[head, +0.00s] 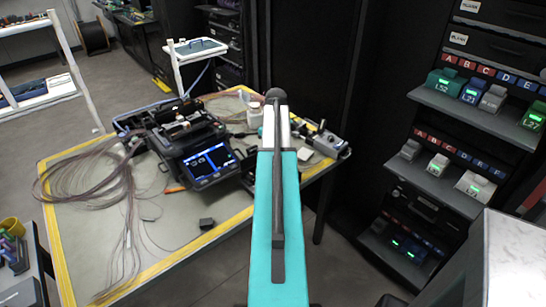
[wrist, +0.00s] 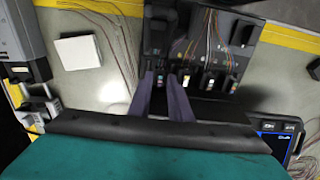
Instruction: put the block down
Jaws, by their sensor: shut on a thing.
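My gripper (wrist: 161,75) shows in the wrist view as two dark fingers reaching away from the teal wrist. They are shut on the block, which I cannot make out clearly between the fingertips. Dark equipment with coloured wires lies behind the fingertips and blends with them. In the head view my teal arm reaches over the right part of the work table (head: 235,222) and hides most of the gripper and the block. I cannot tell whether the block touches anything below.
The splicer (head: 197,150) with a lit screen stands left of my arm. Coiled fibres (head: 95,185) spread over the table's left side. A small dark box (head: 206,223) lies near the front edge. A shelf rack (head: 480,115) stands right. A white box (wrist: 78,51) lies on the table.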

